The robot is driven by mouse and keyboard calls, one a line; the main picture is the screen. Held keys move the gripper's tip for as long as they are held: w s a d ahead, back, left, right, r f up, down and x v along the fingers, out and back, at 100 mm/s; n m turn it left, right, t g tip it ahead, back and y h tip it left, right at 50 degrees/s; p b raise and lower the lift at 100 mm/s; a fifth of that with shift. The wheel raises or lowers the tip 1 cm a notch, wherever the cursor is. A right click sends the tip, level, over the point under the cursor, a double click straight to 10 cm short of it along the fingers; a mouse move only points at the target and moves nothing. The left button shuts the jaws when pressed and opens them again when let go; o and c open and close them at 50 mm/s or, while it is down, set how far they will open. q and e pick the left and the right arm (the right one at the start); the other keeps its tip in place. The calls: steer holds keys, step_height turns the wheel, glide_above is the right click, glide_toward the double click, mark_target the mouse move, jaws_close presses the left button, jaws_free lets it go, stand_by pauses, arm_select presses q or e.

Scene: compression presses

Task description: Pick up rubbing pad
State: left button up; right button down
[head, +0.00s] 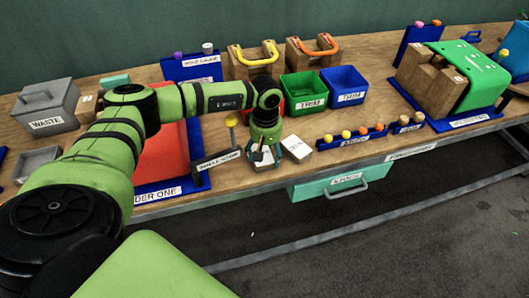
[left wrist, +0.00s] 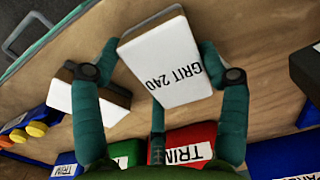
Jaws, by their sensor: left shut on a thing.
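A rubbing pad (left wrist: 168,66) with a white face marked "GRIT 240" is between the fingers of my left gripper (left wrist: 160,62) in the left wrist view. The gripper is shut on this pad. In the head view my left gripper (head: 264,158) points down at the front of the bench, and its fingers partly cover the pad. My right gripper is not in view.
Red and blue "TRIM" bins (head: 344,84) and a green one (head: 303,91) stand behind the pads. A blue rack (head: 352,141) with several coloured knobs lies to the right. A low sign (head: 216,160) is left of the gripper. The bench's front edge is close.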

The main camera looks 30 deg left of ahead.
mark_target(266, 152)
arm_select(q)
steer(key=shift+w+r+b, duration=0.1)
steer(key=shift+r+b, duration=0.25)
steer(key=shift+r, duration=0.3)
step_height(266, 152, up, 2)
steer(key=shift+r+b, duration=0.15)
steer(key=shift+b, duration=0.4)
steer(key=w+r+b, duration=0.1)
steer(key=w+r, duration=0.1)
steer(key=w, duration=0.1)
steer(key=w+d+r+b, duration=0.1)
steer(key=w+r+b, duration=0.1)
steer(key=w, duration=0.2)
steer(key=w+r+b, duration=0.1)
steer(key=w+r, duration=0.1)
steer(key=w, duration=0.1)
steer(key=shift+w+d+r, duration=0.15)
steer(key=shift+d+r, duration=0.05)
steer(key=shift+d, duration=0.15)
steer(key=shift+w+r+b, duration=0.35)
steer(key=shift+w+r, duration=0.1)
steer(key=shift+w, duration=0.15)
